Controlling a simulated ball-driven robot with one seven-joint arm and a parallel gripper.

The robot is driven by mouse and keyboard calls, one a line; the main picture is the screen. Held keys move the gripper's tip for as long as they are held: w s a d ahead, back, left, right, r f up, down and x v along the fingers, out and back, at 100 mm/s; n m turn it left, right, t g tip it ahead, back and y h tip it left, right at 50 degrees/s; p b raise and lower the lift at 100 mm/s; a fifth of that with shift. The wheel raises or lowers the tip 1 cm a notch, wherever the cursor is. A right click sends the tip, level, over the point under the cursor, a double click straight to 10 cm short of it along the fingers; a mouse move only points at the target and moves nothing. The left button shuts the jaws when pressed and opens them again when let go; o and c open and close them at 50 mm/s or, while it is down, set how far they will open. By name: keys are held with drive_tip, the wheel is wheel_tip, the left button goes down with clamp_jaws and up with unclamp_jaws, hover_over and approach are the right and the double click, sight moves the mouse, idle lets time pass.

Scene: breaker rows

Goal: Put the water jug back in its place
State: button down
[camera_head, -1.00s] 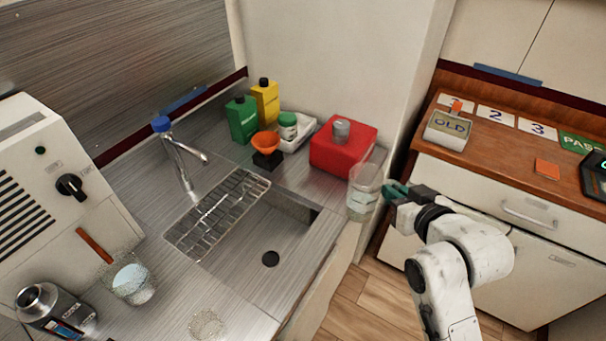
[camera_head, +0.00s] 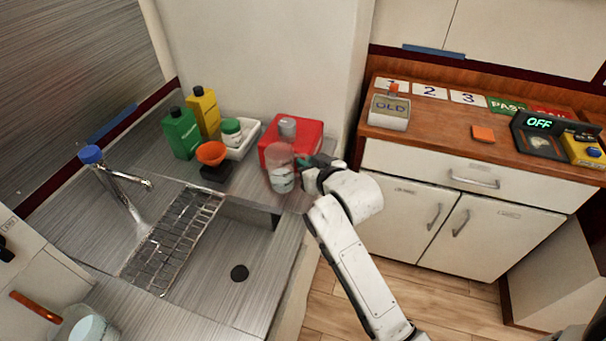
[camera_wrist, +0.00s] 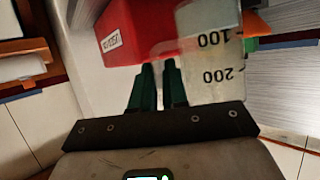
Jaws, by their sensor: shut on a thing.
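The water jug (camera_head: 282,174) is a clear, graduated vessel with some liquid low in it. It is upright in the head view, in front of the red box (camera_head: 312,133). In the wrist view its wall (camera_wrist: 212,70) shows the marks 100 and 200, just right of the fingers. My gripper (camera_head: 304,167) is at the jug's right side, its dark green fingers shut on it. I cannot tell whether the jug's base touches the counter.
The sink's drying rack (camera_head: 172,240) and basin are left of the jug. A wooden counter (camera_head: 440,125) with instruments is at right.

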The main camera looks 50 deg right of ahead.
drive_tip(key=shift+w+f+p, duration=0.1)
drive_tip(key=shift+w+f, duration=0.15)
drive_tip(key=shift+f, duration=0.55)
drive_tip(key=shift+w+f+p, duration=0.1)
drive_tip(key=shift+w+f, duration=0.1)
drive_tip(key=shift+f, duration=0.55)
drive_tip(key=shift+w+f+p, duration=0.1)
drive_tip(key=shift+w+f, duration=0.15)
drive_tip(key=shift+f, duration=0.55)
drive_tip(key=c, duration=1.1)
unclamp_jaws()
drive_tip(key=shift+c, duration=0.2)
